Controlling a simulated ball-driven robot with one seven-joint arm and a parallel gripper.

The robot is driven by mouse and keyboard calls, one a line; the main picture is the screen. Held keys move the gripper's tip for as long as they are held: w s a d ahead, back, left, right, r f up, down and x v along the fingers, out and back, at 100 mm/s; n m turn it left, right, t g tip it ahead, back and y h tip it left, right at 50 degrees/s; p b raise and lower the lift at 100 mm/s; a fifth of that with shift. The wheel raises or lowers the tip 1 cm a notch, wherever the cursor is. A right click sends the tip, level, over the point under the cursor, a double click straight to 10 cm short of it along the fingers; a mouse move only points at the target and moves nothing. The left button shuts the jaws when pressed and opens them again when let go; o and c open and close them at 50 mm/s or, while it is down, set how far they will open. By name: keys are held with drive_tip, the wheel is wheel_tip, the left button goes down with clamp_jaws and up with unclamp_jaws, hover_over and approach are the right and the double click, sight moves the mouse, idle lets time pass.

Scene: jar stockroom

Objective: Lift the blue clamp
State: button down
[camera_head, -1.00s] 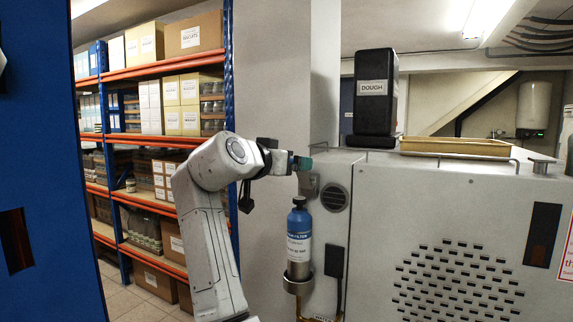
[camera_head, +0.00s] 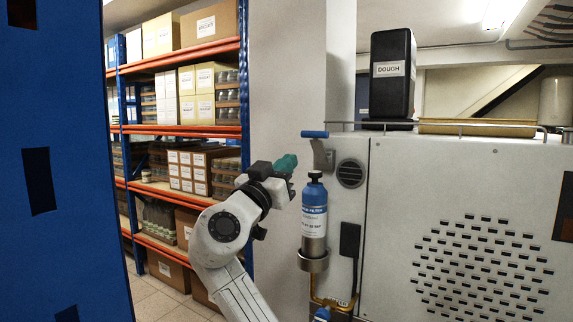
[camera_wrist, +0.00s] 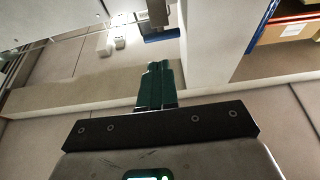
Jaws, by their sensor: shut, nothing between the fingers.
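The blue clamp (camera_head: 314,134) is a short blue bar on a grey bracket (camera_head: 320,153), at the upper left corner of the pale cabinet. The bar lies roughly level, near the height of the cabinet top. My gripper (camera_head: 287,162), with green fingers, is below and left of it in the head view, apart from it. In the wrist view my gripper (camera_wrist: 158,70) has its fingers together with nothing between them. A blue bar (camera_wrist: 160,36), apparently the clamp, lies just beyond the fingertips there.
The pale cabinet (camera_head: 450,190) fills the right, with a black DOUGH jar (camera_head: 392,80) on top. Shelving (camera_head: 180,131) stands behind left; a blue panel (camera_head: 65,200) is at the near left.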

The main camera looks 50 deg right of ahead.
drive_tip(key=p, duration=0.3)
approach(315, 136)
drive_tip(key=x, duration=0.5)
drive_tip(key=shift+w+d+r, duration=0.1)
drive_tip(key=shift+d+r, duration=0.05)
drive_tip(key=shift+r, duration=0.1)
drive_tip(key=shift+w+d+r, duration=0.1)
drive_tip(key=shift+d, duration=0.6)
drive_tip(key=d+r+y+p, duration=0.1)
drive_tip(key=y, duration=0.1)
drive_tip(key=d+r+y+p, duration=0.1)
drive_tip(key=p, duration=0.1)
drive_tip(key=d+r+y+p, duration=0.1)
drive_tip(key=d+y+p, duration=0.1)
drive_tip(key=shift+w+r+g+y, duration=0.3)
drive_tip(key=shift+r+g, duration=0.1)
drive_tip(key=shift+d+r, duration=0.15)
drive_tip(key=shift+d, duration=0.25)
